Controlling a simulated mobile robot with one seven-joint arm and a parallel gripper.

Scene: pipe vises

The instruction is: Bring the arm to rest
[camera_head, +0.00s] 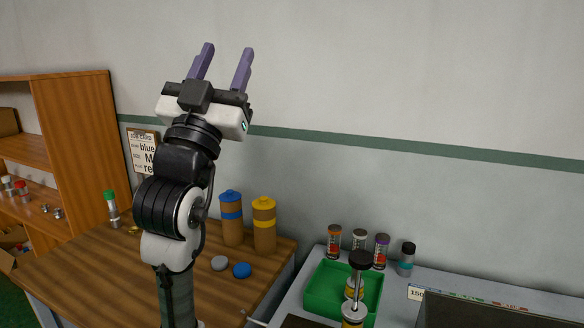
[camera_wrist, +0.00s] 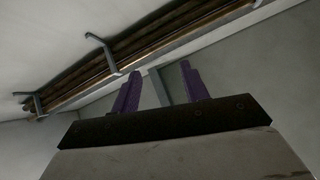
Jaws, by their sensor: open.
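My gripper (camera_head: 225,68) is raised high in front of the bare wall in the head view, with its two purple fingers pointing up. The fingers stand apart with nothing between them. The arm rises nearly upright from the bottom of the picture, over the wooden table. In the wrist view my gripper (camera_wrist: 159,88) also shows open and empty, pointing up towards the ceiling. It touches nothing in either view.
A wooden table (camera_head: 110,270) carries a blue-capped container (camera_head: 231,218) and a yellow-capped container (camera_head: 264,225). Right of it, a green tray (camera_head: 317,292) and several small jars stand on a grey bench. A wooden shelf (camera_head: 85,135) stands left. Pipes (camera_wrist: 150,38) hang overhead on brackets.

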